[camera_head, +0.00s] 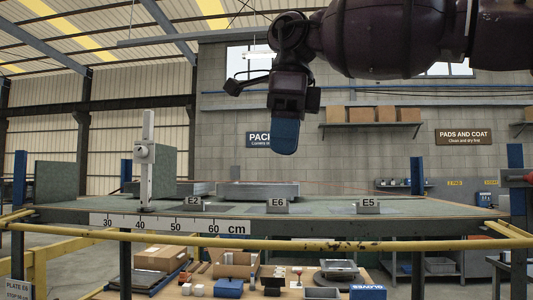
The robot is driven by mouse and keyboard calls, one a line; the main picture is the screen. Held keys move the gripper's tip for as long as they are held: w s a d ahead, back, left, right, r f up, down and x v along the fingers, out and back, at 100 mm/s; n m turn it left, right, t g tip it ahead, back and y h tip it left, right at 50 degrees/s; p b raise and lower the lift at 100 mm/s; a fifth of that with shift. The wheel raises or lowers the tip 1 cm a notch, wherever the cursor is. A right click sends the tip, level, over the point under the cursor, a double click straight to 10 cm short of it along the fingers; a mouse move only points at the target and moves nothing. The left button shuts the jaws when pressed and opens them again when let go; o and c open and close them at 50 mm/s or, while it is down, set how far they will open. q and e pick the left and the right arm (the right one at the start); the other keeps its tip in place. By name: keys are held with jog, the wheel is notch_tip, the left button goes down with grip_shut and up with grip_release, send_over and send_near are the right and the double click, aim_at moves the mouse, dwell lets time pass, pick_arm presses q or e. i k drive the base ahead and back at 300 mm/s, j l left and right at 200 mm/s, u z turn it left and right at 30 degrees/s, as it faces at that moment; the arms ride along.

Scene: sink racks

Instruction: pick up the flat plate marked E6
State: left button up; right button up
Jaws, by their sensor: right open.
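The label marked E6 (278,204) stands near the front edge of a raised green-grey table (330,208). I see the table almost edge-on, so I cannot clearly make out the flat plate that belongs to the label. My right gripper (285,137) comes in from the upper right and points down, its blue finger above the E6 label and well clear of the table. It is open and seen from the side, with nothing visible in it. My left gripper is not in view.
Labels E2 (193,202) and E5 (368,206) stand on either side of E6. A low grey tray (258,191) sits behind. An upright post (147,165) stands at the left above a centimetre scale (165,223). A yellow rail (300,243) crosses in front.

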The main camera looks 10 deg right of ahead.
aim_at(275, 205)
jog(key=i, duration=0.95)
